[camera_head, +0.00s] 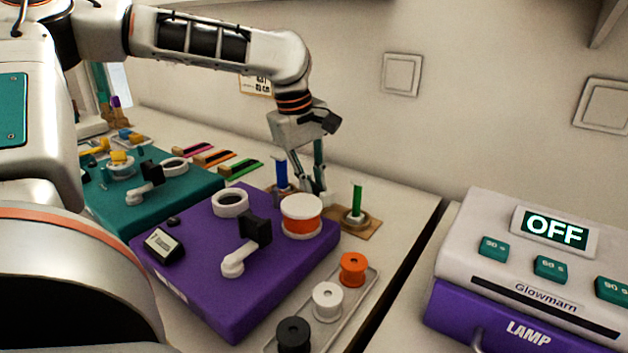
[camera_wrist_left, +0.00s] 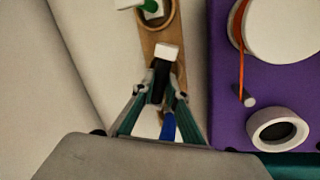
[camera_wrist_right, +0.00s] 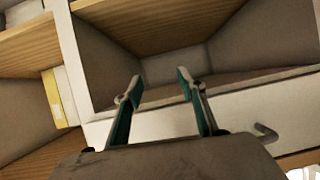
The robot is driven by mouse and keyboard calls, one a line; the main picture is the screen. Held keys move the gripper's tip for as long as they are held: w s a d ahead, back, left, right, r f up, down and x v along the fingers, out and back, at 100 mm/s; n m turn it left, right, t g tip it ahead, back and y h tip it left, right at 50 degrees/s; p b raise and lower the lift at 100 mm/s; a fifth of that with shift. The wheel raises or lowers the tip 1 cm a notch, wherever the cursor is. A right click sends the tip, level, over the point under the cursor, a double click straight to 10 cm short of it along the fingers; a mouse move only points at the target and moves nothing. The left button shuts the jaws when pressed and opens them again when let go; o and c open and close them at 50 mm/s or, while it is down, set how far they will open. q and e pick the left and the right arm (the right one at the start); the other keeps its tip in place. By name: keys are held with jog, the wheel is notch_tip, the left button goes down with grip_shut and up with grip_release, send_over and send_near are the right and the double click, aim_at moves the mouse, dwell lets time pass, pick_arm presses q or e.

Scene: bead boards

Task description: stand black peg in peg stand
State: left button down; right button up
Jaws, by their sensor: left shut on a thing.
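The peg stand (camera_head: 372,229) is a narrow wooden board at the back right of the table. It also shows in the left wrist view (camera_wrist_left: 150,44). A blue peg (camera_head: 281,173) and a green peg (camera_head: 357,200) stand upright on it. My left gripper (camera_head: 314,190) is between these two pegs, pointing down. In the left wrist view, its fingers (camera_wrist_left: 160,94) are shut on the black peg (camera_wrist_left: 158,84), which has a white end. The gripper mostly hides the black peg in the head view; whether its lower end is seated cannot be told. My right gripper (camera_wrist_right: 160,84) is open and empty.
A purple board (camera_head: 205,270) with a white-and-orange spool (camera_head: 302,217) lies in front of the stand. A tray (camera_head: 372,292) of smaller spools is at its right. A lamp box (camera_head: 515,275) stands beyond a gap. Shelves (camera_wrist_right: 150,30) face my right gripper.

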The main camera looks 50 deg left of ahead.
pick_arm(q)
jog(key=shift+f, duration=0.5)
pick_arm(e)
jog(key=shift+d+f, duration=0.1)
jog(key=shift+f, duration=0.1)
pick_arm(q)
jog(key=shift+f, duration=0.1)
pick_arm(e)
jog(key=shift+s+f, duration=0.1)
pick_arm(q)
jog(key=c, duration=2)
grip_release()
pick_arm(e)
jog(key=shift+s+f, duration=0.15)
jog(key=shift+f, duration=0.05)
